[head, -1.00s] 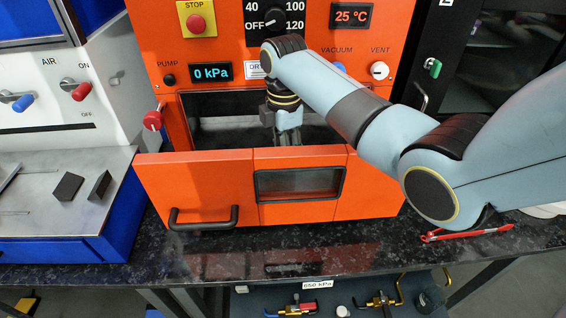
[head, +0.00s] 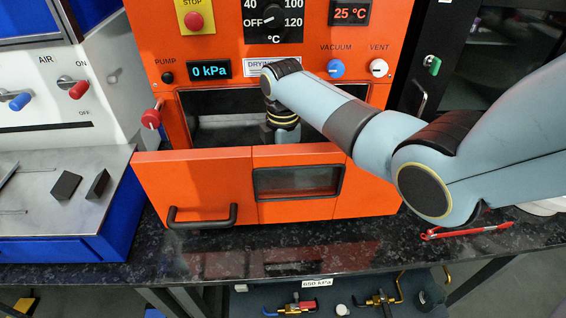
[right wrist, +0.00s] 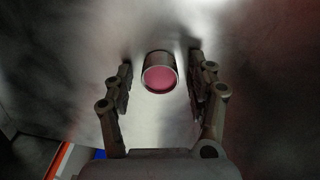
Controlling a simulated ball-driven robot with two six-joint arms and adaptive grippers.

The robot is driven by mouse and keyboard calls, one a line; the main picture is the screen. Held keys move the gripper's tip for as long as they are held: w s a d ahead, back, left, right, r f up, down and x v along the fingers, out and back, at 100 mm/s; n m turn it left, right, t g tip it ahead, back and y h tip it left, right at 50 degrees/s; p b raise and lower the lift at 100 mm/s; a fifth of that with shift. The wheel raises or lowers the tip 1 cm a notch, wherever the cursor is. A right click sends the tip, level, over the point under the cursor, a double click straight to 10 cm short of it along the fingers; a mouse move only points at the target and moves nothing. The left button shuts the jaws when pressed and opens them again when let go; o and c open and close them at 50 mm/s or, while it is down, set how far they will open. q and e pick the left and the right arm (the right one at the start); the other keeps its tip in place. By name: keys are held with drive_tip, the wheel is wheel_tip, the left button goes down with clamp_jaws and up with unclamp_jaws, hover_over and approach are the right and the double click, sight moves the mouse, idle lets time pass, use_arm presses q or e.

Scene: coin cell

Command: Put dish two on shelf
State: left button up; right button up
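A small round metal-sided dish (right wrist: 160,72) with a pink face shows in the right wrist view, against a shiny metal surface (right wrist: 235,95). My right gripper (right wrist: 160,66) is open, one finger on each side of the dish, with visible gaps between. In the head view my right arm reaches into the orange drying oven (head: 225,72); its fingers are hidden behind the lowered oven door (head: 200,185). The dish does not show in the head view. A pale grey strip (head: 225,121), perhaps a shelf, shows in the oven's dark chamber. My left gripper is not in view.
A door handle (head: 203,217) sticks out in front. Left is a white and blue machine (head: 60,238) with two dark blocks on its metal top. A red tool (head: 465,231) lies on the dark counter (head: 290,262) at right.

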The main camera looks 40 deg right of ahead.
wheel_tip(320, 180, up, 12)
drive_tip(key=shift+r, duration=0.15)
idle(0.5)
idle(0.3)
